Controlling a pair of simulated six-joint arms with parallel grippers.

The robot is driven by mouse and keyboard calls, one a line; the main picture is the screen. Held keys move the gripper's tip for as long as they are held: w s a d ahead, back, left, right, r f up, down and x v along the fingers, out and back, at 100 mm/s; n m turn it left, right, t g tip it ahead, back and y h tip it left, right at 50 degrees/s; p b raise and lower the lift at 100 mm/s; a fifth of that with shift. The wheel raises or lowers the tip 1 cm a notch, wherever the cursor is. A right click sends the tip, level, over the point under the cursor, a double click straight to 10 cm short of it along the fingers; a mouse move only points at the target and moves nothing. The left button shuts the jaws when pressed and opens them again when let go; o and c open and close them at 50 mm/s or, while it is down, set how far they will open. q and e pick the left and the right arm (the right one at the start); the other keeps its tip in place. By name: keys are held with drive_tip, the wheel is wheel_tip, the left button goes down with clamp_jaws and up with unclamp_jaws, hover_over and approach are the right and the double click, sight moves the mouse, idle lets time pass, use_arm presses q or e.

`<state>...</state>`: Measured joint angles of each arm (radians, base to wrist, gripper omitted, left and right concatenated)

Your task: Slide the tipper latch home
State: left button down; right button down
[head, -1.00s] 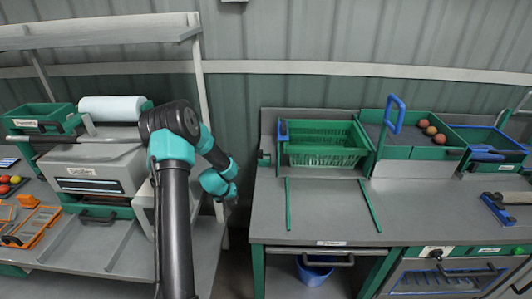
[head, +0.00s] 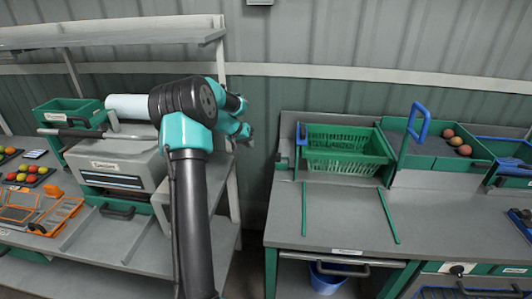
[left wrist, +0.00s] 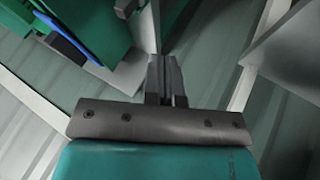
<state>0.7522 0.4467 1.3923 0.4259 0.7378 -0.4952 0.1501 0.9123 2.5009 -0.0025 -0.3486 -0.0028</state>
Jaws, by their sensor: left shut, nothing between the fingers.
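The tipper with a green slotted crate (head: 345,143) stands at the back left of the right-hand bench, a blue bar (head: 301,134) at its left end. A small green fitting (head: 282,163) sticks out left of it near the bench edge; it may be the latch, but it is too small to tell its position. My left gripper (head: 246,136) is left of the tipper, over the gap between benches, apart from it. In the left wrist view the fingers (left wrist: 166,75) are shut and empty, with green panels (left wrist: 85,30) and a blue strip (left wrist: 62,36) at upper left. My right gripper is out of view.
Two green rails (head: 304,209) lie on the bench (head: 345,220). A shelf post (head: 229,130) stands close to my left arm. The front bench top is mostly clear.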

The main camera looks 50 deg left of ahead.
use_arm(q)
drive_tip(key=w+d+f, duration=0.4)
drive_tip(key=w+f, duration=0.4)
drive_tip(key=shift+w, duration=0.3)
idle(0.4)
